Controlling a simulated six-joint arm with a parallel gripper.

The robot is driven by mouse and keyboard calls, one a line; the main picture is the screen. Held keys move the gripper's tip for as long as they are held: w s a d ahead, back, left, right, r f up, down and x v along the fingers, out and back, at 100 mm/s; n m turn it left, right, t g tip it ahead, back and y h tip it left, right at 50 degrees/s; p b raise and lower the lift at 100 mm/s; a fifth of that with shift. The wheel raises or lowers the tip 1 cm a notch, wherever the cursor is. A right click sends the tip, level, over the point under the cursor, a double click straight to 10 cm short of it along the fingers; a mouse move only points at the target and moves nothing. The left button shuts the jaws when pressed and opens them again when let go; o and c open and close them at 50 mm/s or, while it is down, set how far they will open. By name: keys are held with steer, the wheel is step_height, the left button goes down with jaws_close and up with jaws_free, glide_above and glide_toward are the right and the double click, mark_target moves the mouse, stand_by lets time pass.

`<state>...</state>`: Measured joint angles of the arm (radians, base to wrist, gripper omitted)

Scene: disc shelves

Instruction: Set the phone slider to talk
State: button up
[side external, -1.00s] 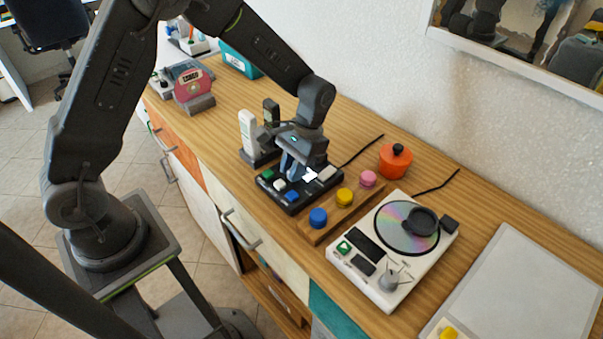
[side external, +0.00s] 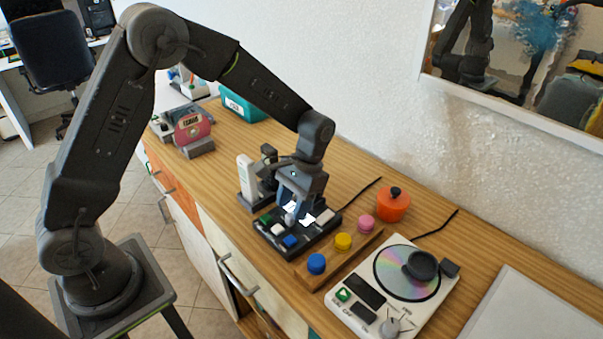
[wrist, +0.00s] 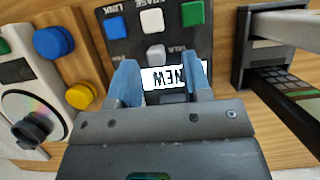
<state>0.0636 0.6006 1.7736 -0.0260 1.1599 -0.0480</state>
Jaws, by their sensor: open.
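The phone panel (side external: 262,240) is a black box with green, white and blue buttons and a white display. In the wrist view the panel (wrist: 117,47) shows a grey knob (wrist: 155,54) beside the word TALK, and a display (wrist: 163,77) reading NEW. My gripper (side external: 297,218) is over the panel. In the wrist view my gripper (wrist: 162,68) is open, its two blue-grey fingers either side of the display, with the knob just beyond the fingertips. Nothing is between the fingers. Whether the fingertips touch the panel cannot be told.
A white handset (side external: 246,176) and a dark handset (side external: 268,160) stand in a holder behind the panel. A wooden strip with blue (side external: 316,263), yellow and pink knobs lies to the right. Beyond are a disc player (side external: 375,315) and an orange pot (side external: 393,205).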

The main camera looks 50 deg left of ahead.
steer(key=v, duration=1.1)
steer(key=shift+r, duration=0.35)
steer(key=s+a+r+t, duration=0.2)
steer(key=s+r+t, duration=0.3)
steer(key=s+r, duration=0.5)
steer(key=s+f+t, duration=0.1)
steer(key=s+t, duration=0.4)
steer(key=s, duration=0.6)
steer(key=shift+s+a+f, duration=0.25)
steer(key=shift+s+a, duration=0.15)
